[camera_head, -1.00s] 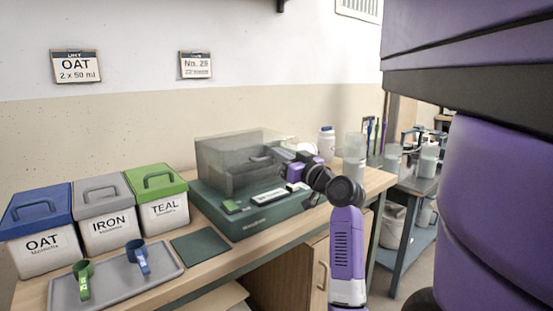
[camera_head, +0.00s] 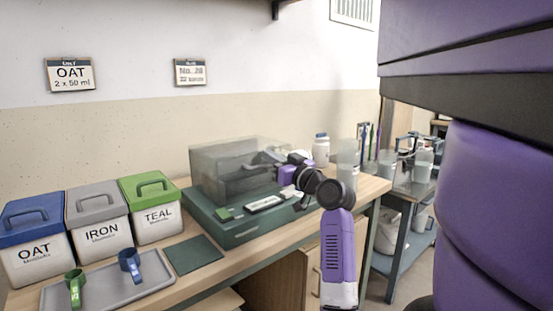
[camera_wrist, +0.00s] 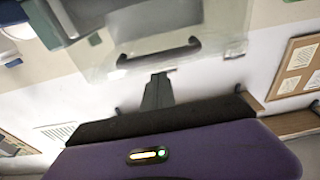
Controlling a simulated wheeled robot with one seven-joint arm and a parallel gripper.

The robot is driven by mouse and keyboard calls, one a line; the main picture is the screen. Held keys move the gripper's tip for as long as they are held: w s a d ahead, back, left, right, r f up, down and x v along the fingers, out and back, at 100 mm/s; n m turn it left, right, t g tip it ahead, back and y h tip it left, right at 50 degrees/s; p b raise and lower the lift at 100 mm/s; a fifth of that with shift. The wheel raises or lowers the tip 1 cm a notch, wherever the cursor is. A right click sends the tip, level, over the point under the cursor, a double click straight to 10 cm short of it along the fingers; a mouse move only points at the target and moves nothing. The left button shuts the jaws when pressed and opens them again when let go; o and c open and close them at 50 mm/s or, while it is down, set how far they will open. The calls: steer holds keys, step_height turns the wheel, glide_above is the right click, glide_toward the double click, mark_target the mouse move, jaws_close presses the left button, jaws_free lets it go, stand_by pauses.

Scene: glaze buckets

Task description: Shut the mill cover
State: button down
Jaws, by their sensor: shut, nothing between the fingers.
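The mill has a dark green base (camera_head: 235,233) and stands on the wooden bench. Its clear, smoky box-shaped cover (camera_head: 225,170) rises above the base; I cannot tell how far it is tilted. In the wrist view the see-through cover (camera_wrist: 215,58) lies ahead, with a dark bar handle (camera_wrist: 160,53) on it. My gripper (camera_head: 268,158) is at the right side of the cover. In the wrist view my gripper (camera_wrist: 159,80) is shut and empty, its tip just short of the handle. Whether it touches the cover is unclear.
Blue OAT (camera_head: 38,248), grey IRON (camera_head: 98,230) and green TEAL (camera_head: 153,210) buckets stand to the left. A grey tray (camera_head: 105,292) with two scoops lies in front. A white bottle (camera_head: 321,151) and a clear container (camera_head: 348,160) stand behind my arm.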

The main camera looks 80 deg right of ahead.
steer(key=r+v, duration=0.1)
steer(key=v, duration=0.8)
steer(key=shift+s+a+r+p, duration=0.3)
steer(key=shift+s+r+p, duration=0.1)
steer(key=shift+r, duration=0.2)
